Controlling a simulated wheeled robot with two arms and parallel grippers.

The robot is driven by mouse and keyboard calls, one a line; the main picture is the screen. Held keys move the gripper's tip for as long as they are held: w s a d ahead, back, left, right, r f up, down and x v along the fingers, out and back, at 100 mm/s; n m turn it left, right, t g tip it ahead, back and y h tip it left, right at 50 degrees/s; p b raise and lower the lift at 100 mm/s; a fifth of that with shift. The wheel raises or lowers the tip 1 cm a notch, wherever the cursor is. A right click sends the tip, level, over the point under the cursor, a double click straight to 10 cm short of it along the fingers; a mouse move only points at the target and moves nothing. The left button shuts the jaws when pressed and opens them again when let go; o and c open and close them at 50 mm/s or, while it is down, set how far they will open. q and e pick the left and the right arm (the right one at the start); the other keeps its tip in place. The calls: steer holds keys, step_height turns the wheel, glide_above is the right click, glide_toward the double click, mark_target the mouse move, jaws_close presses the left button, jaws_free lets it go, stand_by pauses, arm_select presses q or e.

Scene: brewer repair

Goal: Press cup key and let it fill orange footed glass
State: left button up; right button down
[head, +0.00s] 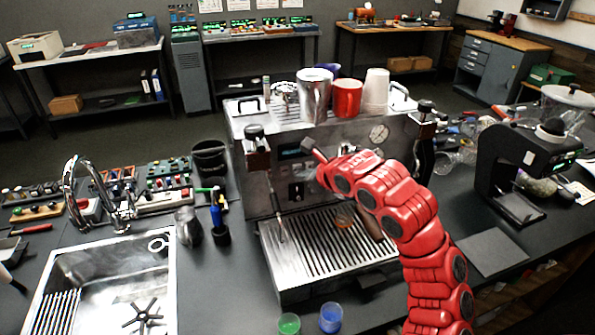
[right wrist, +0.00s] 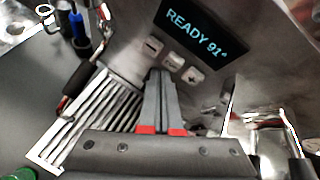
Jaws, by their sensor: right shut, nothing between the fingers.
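The brewer (head: 345,145) is a steel machine with a display (right wrist: 193,33) reading "READY 91°" in the right wrist view. Below the display is a row of keys (right wrist: 173,60); which one is the cup key I cannot tell. My right gripper (right wrist: 158,74) is shut and empty, its tips just below the keys; contact is unclear. In the head view my right gripper (head: 313,150) is at the brewer's front panel. An orange glass (head: 344,216) stands on the drip tray (head: 300,250), partly hidden by my red arm. My left gripper is not in view.
A sink (head: 110,275) with a tap is at the left. A green cup (head: 289,324) and a blue cup (head: 331,318) stand in front of the brewer. A steel jug (head: 187,227) is left of it. A black grinder (head: 520,165) stands at the right.

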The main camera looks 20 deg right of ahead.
steer(key=shift+s, duration=0.2)
steer(key=s+b, duration=0.1)
steer(key=s, duration=0.4)
stand_by(0.5)
steer(key=shift+d, duration=0.1)
stand_by(0.4)
